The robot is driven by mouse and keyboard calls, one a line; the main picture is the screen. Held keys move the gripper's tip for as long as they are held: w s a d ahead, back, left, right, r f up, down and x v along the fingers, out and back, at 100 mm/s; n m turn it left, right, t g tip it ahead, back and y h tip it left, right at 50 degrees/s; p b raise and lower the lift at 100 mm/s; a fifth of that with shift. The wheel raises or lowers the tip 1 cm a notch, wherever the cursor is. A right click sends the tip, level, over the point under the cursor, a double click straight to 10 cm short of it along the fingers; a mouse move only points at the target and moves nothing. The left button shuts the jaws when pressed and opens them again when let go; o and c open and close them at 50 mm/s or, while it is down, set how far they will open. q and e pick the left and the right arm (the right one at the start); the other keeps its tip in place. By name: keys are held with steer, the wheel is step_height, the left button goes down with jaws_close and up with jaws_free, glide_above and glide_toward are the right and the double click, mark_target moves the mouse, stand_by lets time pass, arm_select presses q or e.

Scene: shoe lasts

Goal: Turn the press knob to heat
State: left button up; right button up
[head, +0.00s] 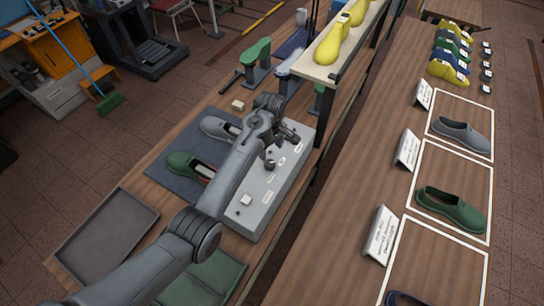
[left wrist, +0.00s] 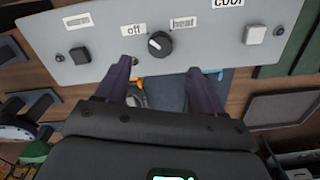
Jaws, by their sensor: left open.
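The grey press control box (head: 258,212) stands on the wooden bench, and its face fills the top of the left wrist view (left wrist: 90,62). The round black knob (left wrist: 159,44) sits on that face between the "off" label (left wrist: 133,29) and the "heat" label (left wrist: 183,22). Its white mark seems to lean toward "off". In the head view the knob (head: 270,165) shows just below my left gripper (head: 280,143). My left gripper is open and empty, its fingertips (left wrist: 160,68) apart, short of the knob on either side. My right gripper is out of view.
A grey shoe (head: 214,127) and a green shoe (head: 180,162) lie on a dark mat beside the box. An empty dark tray (head: 105,232) is at the left. A raised shelf (head: 320,72) with yellow lasts stands behind.

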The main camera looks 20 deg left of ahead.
mark_target(271, 164)
arm_select(q)
step_height(271, 164, down, 8)
steer(key=shift+s+r, duration=0.1)
steer(key=shift+r, duration=0.05)
steer(key=shift+f, duration=0.6)
steer(key=c, duration=1.1)
steer(key=shift+o, duration=0.2)
